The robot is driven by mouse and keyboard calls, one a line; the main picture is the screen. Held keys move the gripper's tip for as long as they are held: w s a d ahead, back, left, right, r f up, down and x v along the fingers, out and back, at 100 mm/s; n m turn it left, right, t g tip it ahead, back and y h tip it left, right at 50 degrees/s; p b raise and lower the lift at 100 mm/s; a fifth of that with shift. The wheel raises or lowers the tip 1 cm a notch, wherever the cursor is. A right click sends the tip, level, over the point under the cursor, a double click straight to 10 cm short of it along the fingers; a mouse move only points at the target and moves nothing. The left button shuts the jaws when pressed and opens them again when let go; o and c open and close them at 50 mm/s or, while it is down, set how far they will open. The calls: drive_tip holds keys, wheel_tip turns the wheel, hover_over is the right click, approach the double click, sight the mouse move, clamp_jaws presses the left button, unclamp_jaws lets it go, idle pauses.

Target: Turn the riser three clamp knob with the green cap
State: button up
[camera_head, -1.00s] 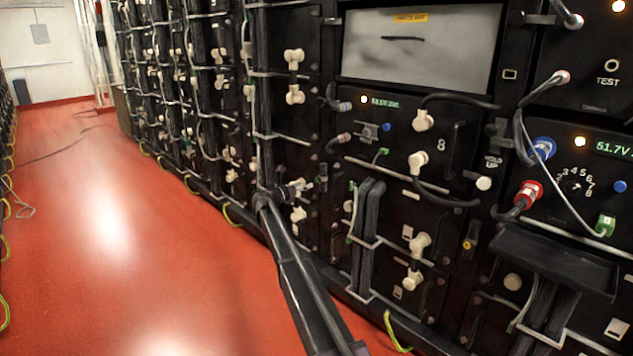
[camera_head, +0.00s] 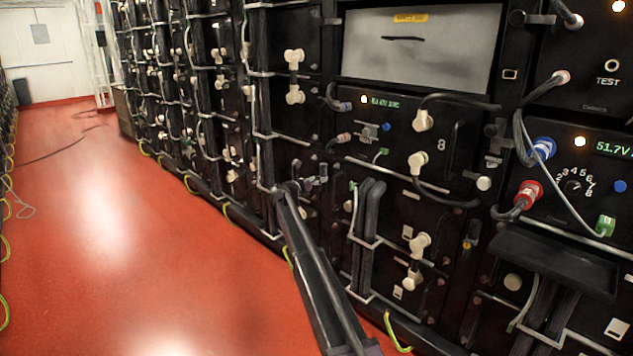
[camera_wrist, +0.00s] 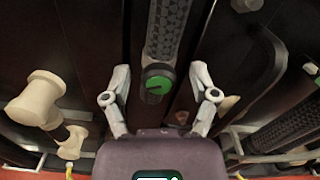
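In the wrist view a round knob with a green cap (camera_wrist: 157,86) and a dark rim sits at the lower end of a dark, mesh-patterned riser (camera_wrist: 172,30). My gripper (camera_wrist: 158,90) is open, with one pale finger on each side of the knob. Gaps show between the fingers and the knob. In the head view my gripper (camera_head: 318,181) is at the rack front, left of the cable risers (camera_head: 365,225). I cannot pick out the green-capped knob there.
A cream connector (camera_wrist: 38,100) stands out left of my gripper in the wrist view. A dark handle (camera_wrist: 262,80) and cabling are to the right. In the head view, racks with cream connectors (camera_head: 295,92) line the aisle, and the red floor (camera_head: 110,230) at left is mostly clear.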

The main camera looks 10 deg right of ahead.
clamp_jaws()
drive_tip(key=shift+s+d+m, duration=0.1)
drive_tip(key=shift+d+m, duration=0.05)
drive_tip(key=shift+m, duration=2.15)
drive_tip(key=shift+o, duration=0.6)
unclamp_jaws()
